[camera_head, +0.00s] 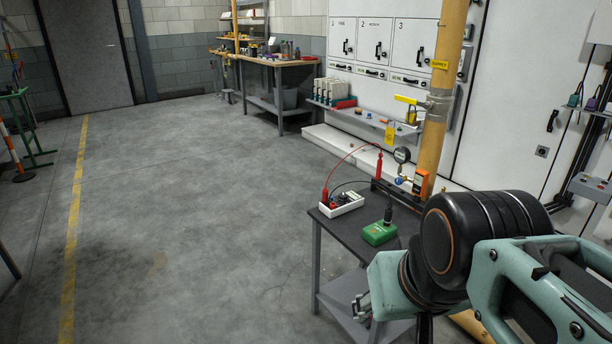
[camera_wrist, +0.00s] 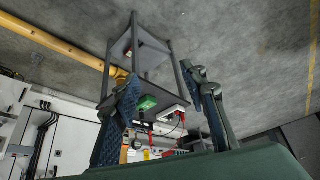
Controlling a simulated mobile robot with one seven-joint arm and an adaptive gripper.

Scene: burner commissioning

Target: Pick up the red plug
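Two red plugs are joined by a red lead. One red plug (camera_head: 325,196) stands at the left end of a white meter box (camera_head: 343,204) on a small dark-topped cart (camera_head: 352,226). The other red plug (camera_head: 379,164) stands upright at the cart's back edge. A black plug (camera_head: 388,216) stands at a green box (camera_head: 379,233), with a black lead. In the wrist view, my gripper (camera_wrist: 163,78) is open and empty, its fingers wide apart. The cart, green box (camera_wrist: 147,102) and white box (camera_wrist: 170,112) show beyond them, tilted. Both red plugs are apart from the fingers.
A yellow vertical pipe (camera_head: 437,115) with a gauge (camera_head: 402,156) rises behind the cart. White cabinets (camera_head: 390,40) line the back wall, with a shelf (camera_head: 365,118) below. A workbench (camera_head: 277,62) stands farther back. The floor (camera_head: 190,190) left of the cart is clear.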

